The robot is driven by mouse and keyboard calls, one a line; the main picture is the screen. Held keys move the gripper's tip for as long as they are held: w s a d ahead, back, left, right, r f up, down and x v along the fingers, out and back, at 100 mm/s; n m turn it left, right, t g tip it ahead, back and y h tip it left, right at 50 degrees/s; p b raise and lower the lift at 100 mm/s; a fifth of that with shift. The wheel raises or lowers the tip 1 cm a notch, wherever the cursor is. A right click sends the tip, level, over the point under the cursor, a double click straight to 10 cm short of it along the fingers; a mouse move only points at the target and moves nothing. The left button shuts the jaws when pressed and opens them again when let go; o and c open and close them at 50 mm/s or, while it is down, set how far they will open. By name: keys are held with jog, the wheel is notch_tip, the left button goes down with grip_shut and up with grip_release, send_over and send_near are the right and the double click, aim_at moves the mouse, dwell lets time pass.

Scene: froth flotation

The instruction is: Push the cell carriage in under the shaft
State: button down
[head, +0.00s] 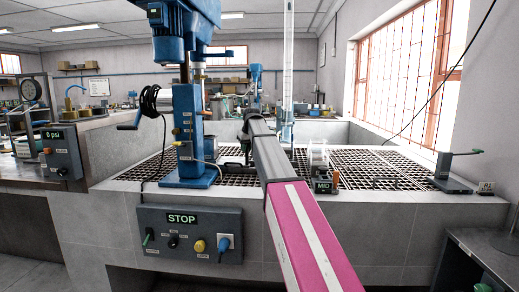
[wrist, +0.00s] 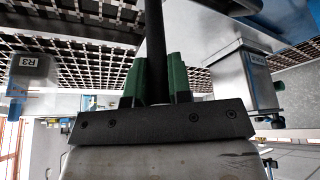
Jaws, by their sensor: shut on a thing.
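The blue flotation machine (head: 188,130) stands on the grated bench, with its motor (head: 172,38) on top. My gripper (head: 243,150) is beside the machine's right side in the head view, partly hidden by my arm. In the wrist view the green fingertips of my gripper (wrist: 155,80) are shut on a dark upright bar (wrist: 155,45). I cannot tell for sure that this bar is the carriage's handle. A grey metal box (wrist: 240,75) is to the right of the fingers. The cell carriage and the shaft cannot be clearly made out.
The grating (head: 375,165) fills the bench top. A STOP panel (head: 190,233) is on the bench front. A small rack marked MID (head: 320,170) is right of my arm. A stand (head: 452,172) and an R3 block (head: 486,188) are at the right. A pressure panel (head: 62,152) is at left.

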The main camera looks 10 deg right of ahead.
jog(key=shift+w+a, duration=0.3)
jog(key=shift+a, duration=0.65)
jog(key=shift+w+a, duration=0.25)
jog(key=shift+a, duration=0.65)
jog(key=shift+r, duration=0.1)
jog(key=c, duration=1.1)
grip_release()
jog(key=shift+a, duration=0.15)
jog(key=shift+o, duration=0.2)
jog(key=shift+s+r, duration=0.15)
jog(key=shift+r, duration=0.1)
jog(key=v, duration=1)
jog(key=shift+s, duration=0.1)
